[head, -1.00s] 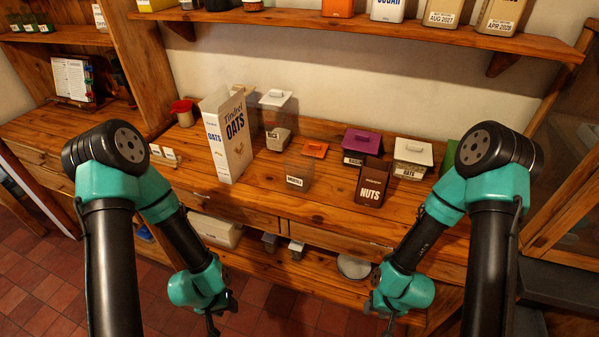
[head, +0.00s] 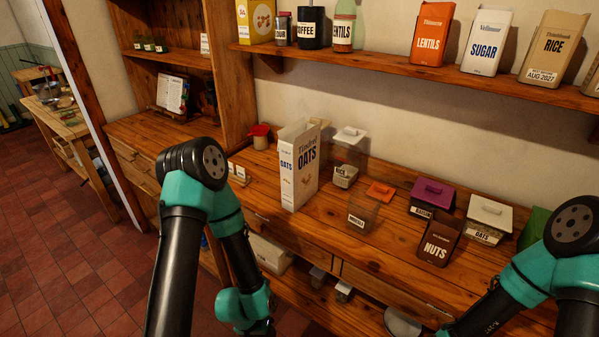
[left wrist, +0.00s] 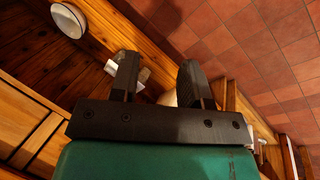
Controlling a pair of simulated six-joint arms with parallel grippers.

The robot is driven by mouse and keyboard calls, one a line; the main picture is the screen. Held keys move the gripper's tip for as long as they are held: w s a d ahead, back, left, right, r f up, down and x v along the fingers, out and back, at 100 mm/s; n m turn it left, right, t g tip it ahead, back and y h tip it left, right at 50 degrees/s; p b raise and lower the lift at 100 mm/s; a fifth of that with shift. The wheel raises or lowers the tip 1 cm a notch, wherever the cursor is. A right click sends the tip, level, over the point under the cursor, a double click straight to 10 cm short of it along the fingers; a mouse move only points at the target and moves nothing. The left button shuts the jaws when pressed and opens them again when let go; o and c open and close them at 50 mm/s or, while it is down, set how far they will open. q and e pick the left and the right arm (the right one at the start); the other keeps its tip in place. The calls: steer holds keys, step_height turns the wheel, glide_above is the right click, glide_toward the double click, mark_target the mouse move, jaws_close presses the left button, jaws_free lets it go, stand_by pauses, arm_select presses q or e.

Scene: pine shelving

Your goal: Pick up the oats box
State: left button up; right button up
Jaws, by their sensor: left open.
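The oats box (head: 299,168) is a tall white carton with blue "OATS" lettering and an open top. It stands upright on the wooden counter, left of centre in the head view. My left arm comes up in front and to the left of it, with its wrist low, below the counter edge and apart from the box. In the left wrist view my left gripper (left wrist: 158,82) is open with nothing between its fingers. The oats box is not visible there. My right arm is at the right edge of the head view; its gripper is out of frame.
Right of the box are a clear container labelled rice (head: 346,158), a clear container (head: 363,212), a purple-lidded container (head: 432,194), a brown nuts box (head: 439,240) and a white-lidded oats container (head: 488,219). A red-lidded jar (head: 260,137) stands behind left. A loaded shelf (head: 420,67) hangs above.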

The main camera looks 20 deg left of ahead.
arm_select(q)
steer(key=shift+o, duration=0.3)
steer(key=o, duration=0.8)
steer(key=w+a+r+m+t, duration=0.1)
steer(key=w+a+r+t, duration=0.25)
steer(key=w+r, duration=0.4)
steer(key=w+a+r+m+t, duration=0.1)
steer(key=w+a+r+t, duration=0.1)
steer(key=w+r+t, duration=0.5)
steer(key=w+a+r+m+t+h, duration=0.1)
steer(key=w+r+m+t, duration=0.1)
steer(key=r, duration=0.7)
steer(key=w+a+r+m+t+h, duration=0.1)
steer(key=w+r, duration=0.4)
steer(key=r, duration=0.5)
steer(key=a+t, duration=0.1)
steer(key=t, duration=0.1)
steer(key=shift+r+m+t, duration=0.15)
steer(key=shift+m+t, duration=0.2)
steer(key=shift+m, duration=0.05)
